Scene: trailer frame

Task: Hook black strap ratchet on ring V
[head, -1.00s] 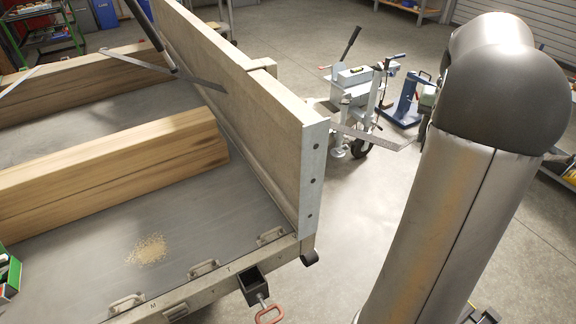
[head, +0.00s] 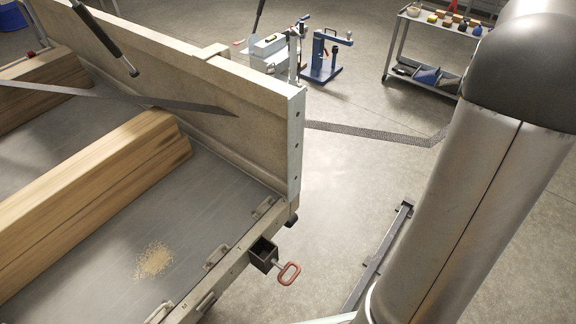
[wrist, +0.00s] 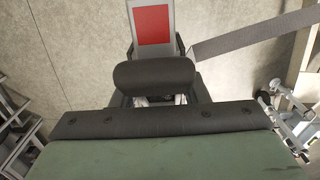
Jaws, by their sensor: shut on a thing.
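My gripper (wrist: 156,101) is at the centre of the wrist view, shut on the black strap ratchet (wrist: 153,24). The ratchet has a grey body with a red panel and a thick black grip. Its dark webbing strap (wrist: 255,32) leads off to the upper right. In the head view the gripper and ratchet are hidden by my arm. The strap (head: 370,133) runs from the headboard's edge to behind my arm. Lashing rings (head: 214,256) line the trailer edge near the letters M and T. I cannot make out a letter V.
The trailer bed (head: 110,262) carries wooden beams (head: 95,190) beside a tall headboard (head: 180,75). A trolley (head: 437,50) stands at the back right. The floor between trailer and arm is largely clear.

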